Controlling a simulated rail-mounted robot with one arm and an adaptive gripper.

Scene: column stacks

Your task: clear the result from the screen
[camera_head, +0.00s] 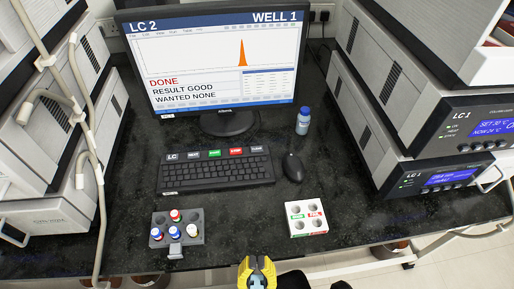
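The monitor (215,62) stands at the back of the dark bench and is lit. Its screen reads LC 2, WELL 1, DONE, RESULT GOOD and WANTED NONE, with one orange peak on a plot. The black keyboard (218,172) lies in front of it. A row of labelled keys runs along its top, including a green one (214,154), a red one (236,152) and a dark one at the right end (257,150); their small lettering is hard to read. My yellow gripper (257,264) is at the bottom edge, in front of the bench and well short of the keyboard. Its finger opening is unclear.
A mouse (293,167) and a blue-capped bottle (303,122) stand right of the keyboard. A grey rack (190,218) with several capped vials is front left. A white four-hole tray (306,231) is front right. Instrument stacks (440,150) flank the bench; pale tubing (98,170) hangs left.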

